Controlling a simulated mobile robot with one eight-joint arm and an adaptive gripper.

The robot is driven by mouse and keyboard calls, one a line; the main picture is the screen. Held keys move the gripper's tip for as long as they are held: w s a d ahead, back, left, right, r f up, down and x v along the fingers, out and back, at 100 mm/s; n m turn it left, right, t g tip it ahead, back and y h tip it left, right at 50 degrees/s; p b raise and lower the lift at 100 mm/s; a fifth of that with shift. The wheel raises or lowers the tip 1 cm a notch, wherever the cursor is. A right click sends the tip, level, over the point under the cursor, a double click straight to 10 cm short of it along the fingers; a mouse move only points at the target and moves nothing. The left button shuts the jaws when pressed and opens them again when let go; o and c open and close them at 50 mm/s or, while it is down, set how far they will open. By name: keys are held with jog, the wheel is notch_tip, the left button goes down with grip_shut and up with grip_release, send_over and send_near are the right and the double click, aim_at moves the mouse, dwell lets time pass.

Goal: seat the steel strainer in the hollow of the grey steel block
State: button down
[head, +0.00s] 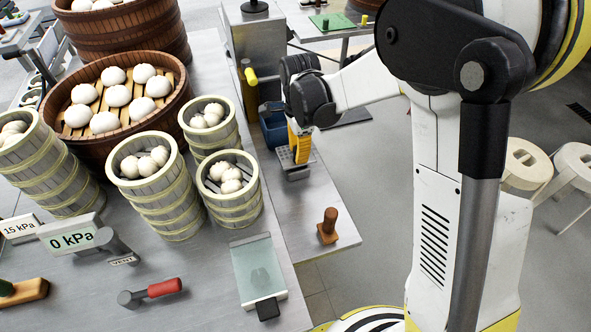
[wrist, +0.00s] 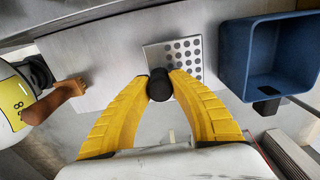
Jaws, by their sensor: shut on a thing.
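My gripper (head: 299,157) is over the right-hand side table, its yellow fingers pointing down. In the wrist view its fingertips (wrist: 160,84) are closed on the black knob of the steel strainer. The strainer (wrist: 187,58) is a pale square plate with rows of dark holes, partly hidden behind the knob and fingers. In the head view the perforated plate (head: 310,155) shows around the fingertips.
A blue bin (wrist: 232,60) is close to the right of the strainer in the wrist view. A wooden-handled tool (head: 328,226) stands near the table's front corner. Steamer towers (head: 232,206) crowd the left table. Bare metal (head: 300,215) lies between the block and that tool.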

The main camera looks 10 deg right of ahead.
jog(key=shift+f+b, duration=1.1)
jog(key=shift+f, duration=0.4)
dwell(0.9)
jog(key=c, duration=1.2)
grip_release()
notch_tip(320, 180, up, 12)
jog(key=shift+r, duration=0.1)
